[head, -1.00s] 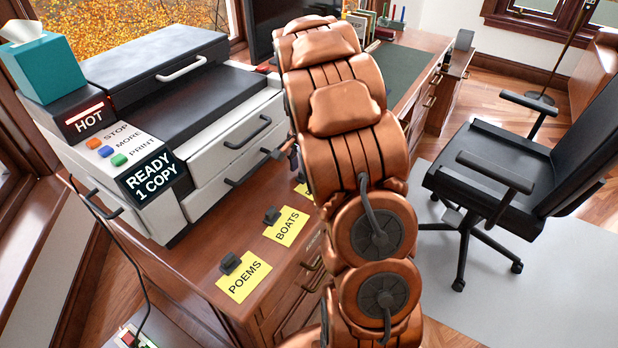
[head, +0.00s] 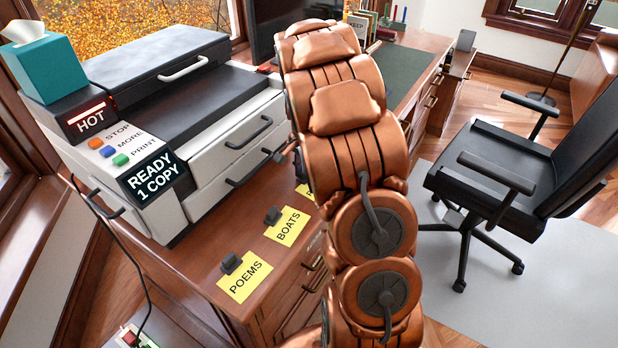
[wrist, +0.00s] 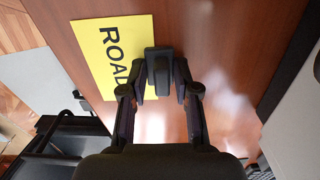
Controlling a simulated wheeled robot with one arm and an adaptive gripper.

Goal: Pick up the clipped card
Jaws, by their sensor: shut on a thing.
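In the wrist view a yellow card (wrist: 112,60) with large black letters starting "ROAD" lies over the brown wooden top. A black clip (wrist: 158,62) sits on its edge. My gripper (wrist: 161,84) is shut on the clip, one finger on each side; the fingers hide part of the lettering. Whether the card touches the wood I cannot tell. In the head view my arm hides most of this area, and only a sliver of a yellow card (head: 306,191) shows beside it. Two more clipped yellow cards, POEMS (head: 247,281) and BOATS (head: 289,228), lie flat on the desk.
A white and black printer (head: 190,120) with a teal tissue box (head: 45,66) on it stands at the left on the desk. A black office chair (head: 500,170) is on the right. Folders and a green desk pad (head: 405,70) are farther back.

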